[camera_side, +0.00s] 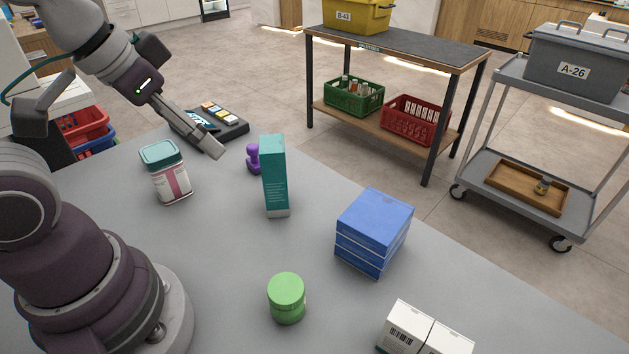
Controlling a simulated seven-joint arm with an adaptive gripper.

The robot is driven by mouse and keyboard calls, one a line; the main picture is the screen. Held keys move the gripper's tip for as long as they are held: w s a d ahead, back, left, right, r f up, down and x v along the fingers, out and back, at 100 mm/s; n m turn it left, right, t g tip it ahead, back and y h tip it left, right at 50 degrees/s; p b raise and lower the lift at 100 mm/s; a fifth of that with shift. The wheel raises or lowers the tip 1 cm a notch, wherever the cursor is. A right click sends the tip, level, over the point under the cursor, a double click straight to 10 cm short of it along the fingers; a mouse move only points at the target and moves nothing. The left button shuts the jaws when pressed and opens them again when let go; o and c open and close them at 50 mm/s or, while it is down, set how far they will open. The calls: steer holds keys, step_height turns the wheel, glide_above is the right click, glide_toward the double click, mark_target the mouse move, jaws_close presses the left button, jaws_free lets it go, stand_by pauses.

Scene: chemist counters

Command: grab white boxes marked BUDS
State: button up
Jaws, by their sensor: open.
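Two white boxes (407,330) stand side by side at the bottom right of the counter, partly cut off by the picture's lower edge. One shows a barcode-like mark on its front; I cannot read BUDS on either. My gripper (217,151) is at the upper left, above the far side of the counter, pointing down and to the right. It is open and holds nothing visible. It is well apart from the white boxes, with several items standing between.
On the grey counter (230,260) stand a white jar with teal lid (170,180), a teal box (275,175), a purple object (253,158), stacked blue boxes (373,232) and a green jar (286,298). A card terminal (215,120) lies near my gripper.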

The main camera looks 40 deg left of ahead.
steer(key=m+g+h, duration=0.4)
steer(key=m+g, duration=0.1)
steer(key=m, duration=1.1)
glide_toward(430, 347)
steer(key=f, duration=0.2)
steer(key=a+f, duration=0.1)
steer(key=shift+w+f, duration=0.2)
steer(key=shift+w, duration=0.2)
steer(key=x, duration=0.6)
steer(key=d+x, duration=0.1)
steer(key=x, duration=0.3)
steer(key=shift+w+r, duration=0.2)
steer(key=shift+w, duration=0.15)
steer(key=shift+h, duration=0.3)
jaws_close()
